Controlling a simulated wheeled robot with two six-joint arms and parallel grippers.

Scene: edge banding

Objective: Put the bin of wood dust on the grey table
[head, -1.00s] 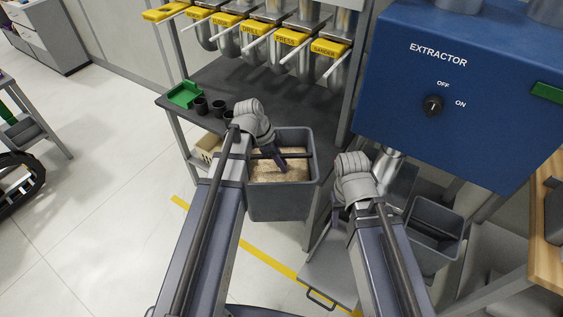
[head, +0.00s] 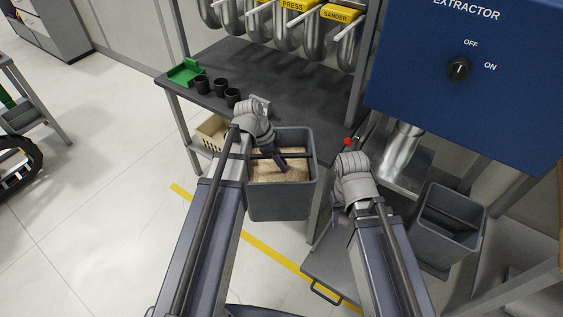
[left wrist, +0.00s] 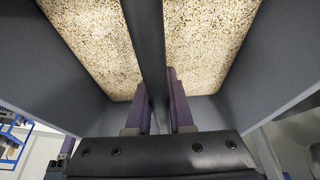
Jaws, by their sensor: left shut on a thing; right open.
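The grey bin of wood dust (head: 281,202) hangs from my left gripper (head: 282,160) in the middle of the head view, in front of the grey table (head: 285,97). The left gripper is shut on the bar across the bin's top. In the left wrist view the fingers (left wrist: 160,110) close around this dark bar, with pale wood dust (left wrist: 95,40) on both sides. The grey table's dark top lies behind and beyond the bin. My right gripper is open; its fingers are mostly hidden behind its own wrist, to the right of the bin.
A green tray (head: 186,73) and black cups (head: 217,88) stand on the table's left part; the top behind them looks clear. Steel pipes hang above it. Another grey bin (head: 447,228) stands right, below the blue extractor (head: 480,70). A cream box (head: 212,132) sits beneath the table.

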